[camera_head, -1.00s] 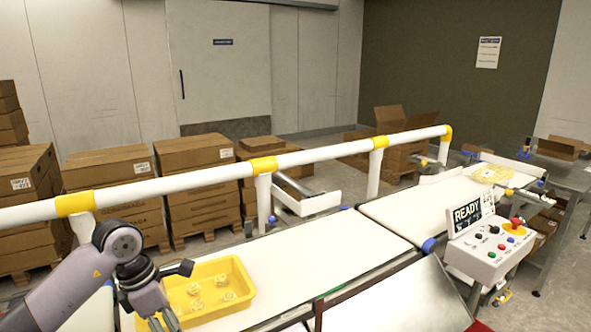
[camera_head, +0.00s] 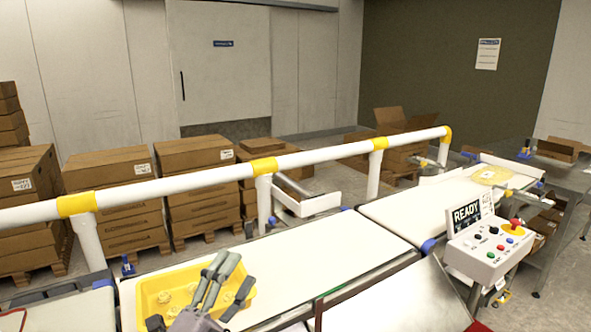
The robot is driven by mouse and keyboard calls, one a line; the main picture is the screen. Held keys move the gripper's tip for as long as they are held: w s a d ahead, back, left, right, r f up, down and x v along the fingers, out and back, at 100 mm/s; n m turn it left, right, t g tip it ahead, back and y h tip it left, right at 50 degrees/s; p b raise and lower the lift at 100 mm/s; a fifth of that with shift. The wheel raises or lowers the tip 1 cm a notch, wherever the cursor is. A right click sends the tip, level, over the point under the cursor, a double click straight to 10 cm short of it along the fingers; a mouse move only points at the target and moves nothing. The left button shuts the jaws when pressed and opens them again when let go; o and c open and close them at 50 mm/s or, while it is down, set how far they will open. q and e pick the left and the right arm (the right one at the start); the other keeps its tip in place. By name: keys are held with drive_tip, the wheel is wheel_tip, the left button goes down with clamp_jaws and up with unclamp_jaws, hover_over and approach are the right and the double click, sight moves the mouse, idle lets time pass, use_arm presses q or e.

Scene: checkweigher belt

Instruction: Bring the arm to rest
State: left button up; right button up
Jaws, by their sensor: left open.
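My left gripper (camera_head: 227,282) is at the bottom of the head view, its dark fingers spread apart and nothing seen between them. It shows in front of the right part of a yellow tray (camera_head: 143,297). The tray sits on the near end of the white belt (camera_head: 330,245) and holds several pale yellow pieces (camera_head: 165,297). The gripper hides part of the tray and its contents. Whether the fingers touch the tray I cannot tell. My right gripper is not in view.
A white guard rail (camera_head: 320,153) with yellow bands runs behind the belt. A control box (camera_head: 489,247) with a READY display stands at the right. A second belt (camera_head: 425,210) continues right, with a yellow item (camera_head: 493,176) at its far end. Stacked cartons (camera_head: 105,180) stand behind the rail.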

use_arm(q)
drive_tip(key=s+a+f+n+g+y, duration=0.3)
drive_tip(key=a+f+n+y, duration=0.3)
drive_tip(key=f+n, duration=0.3)
drive_tip(key=s+a+f+n+g+y, duration=0.4)
drive_tip(key=a+f+n+y, duration=0.15)
drive_tip(key=f, duration=0.45)
drive_tip(key=s+d+f+n+g+h, duration=0.1)
drive_tip(key=s+f+n+g, duration=0.1)
drive_tip(key=s+f+g, duration=0.6)
drive_tip(key=s+d+f+n+g+h, duration=0.1)
drive_tip(key=s+f+n+g, duration=0.15)
drive_tip(key=s+f, duration=0.85)
drive_tip(key=f, duration=0.9)
drive_tip(key=s+f, duration=0.3)
drive_tip(key=f, duration=0.8)
drive_tip(key=s+a+f+g, duration=0.1)
drive_tip(key=s+a+f, duration=0.2)
drive_tip(key=s+f, duration=1.3)
drive_tip(key=shift+s+a+g+y, duration=0.2)
drive_tip(key=shift+s+g+y, duration=0.1)
drive_tip(key=shift+g+y, duration=0.05)
drive_tip(key=shift+c, duration=0.2)
